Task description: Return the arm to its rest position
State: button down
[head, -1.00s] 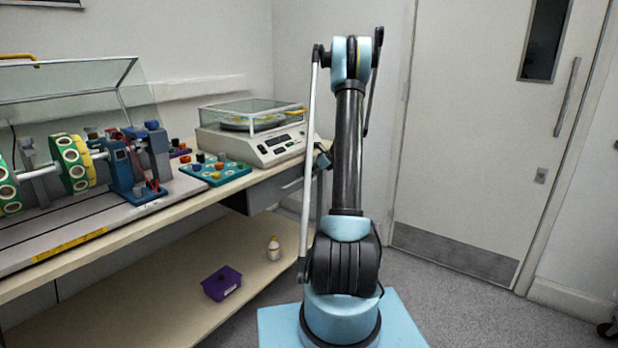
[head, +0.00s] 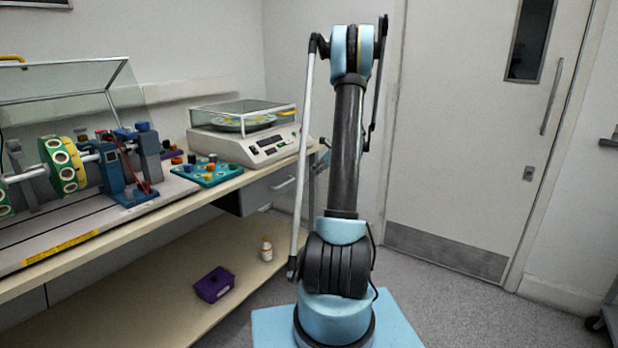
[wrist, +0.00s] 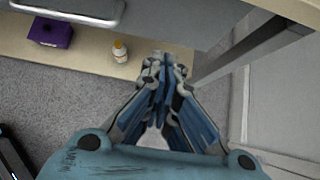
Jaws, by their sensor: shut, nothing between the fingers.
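My arm (head: 347,150) stands upright on its light blue base in the head view, with its upper links folded over at the top. My gripper (wrist: 163,68) is in the wrist view, its fingers together and empty. It points out over the grey floor and the lower shelf edge, touching nothing that I can see. In the head view the gripper is hidden behind the arm.
The bench on the left carries a rotor rig (head: 125,170), a teal tray (head: 208,180) and a balance with a clear cover (head: 250,146). A purple box (head: 214,285) and a white bottle (head: 267,249) stand on the lower shelf (head: 130,310). A door (head: 460,130) is behind.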

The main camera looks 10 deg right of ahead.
jog(key=v, duration=0.5)
jog(key=s+a+r+n+g+h, duration=0.1)
jog(key=s+a+r+n, duration=0.3)
jog(key=s, duration=0.4)
jog(key=s+a+r+n+g+h, duration=0.1)
jog(key=s+a+n, duration=0.45)
jog(key=s, duration=0.25)
jog(key=s+a+r+n+g+h, duration=0.1)
jog(key=s+a+r+n, duration=0.3)
jog(key=s, duration=0.5)
jog(key=s+a+f+n+h, duration=0.1)
jog(key=s+f+n, duration=0.2)
jog(key=s, duration=0.5)
jog(key=s+f+n+g+h, duration=0.1)
jog(key=s+f+n, duration=0.3)
jog(key=s, duration=0.5)
jog(key=s+a+f+n+h, duration=0.1)
jog(key=s+f+n, duration=0.2)
jog(key=s+n, duration=0.4)
jog(key=s, duration=0.2)
jog(key=shift+s+a+f, duration=0.25)
jog(key=shift+a, duration=0.1)
jog(key=shift+w, duration=0.1)
jog(key=shift+w+f, duration=0.2)
jog(key=shift+w, duration=0.15)
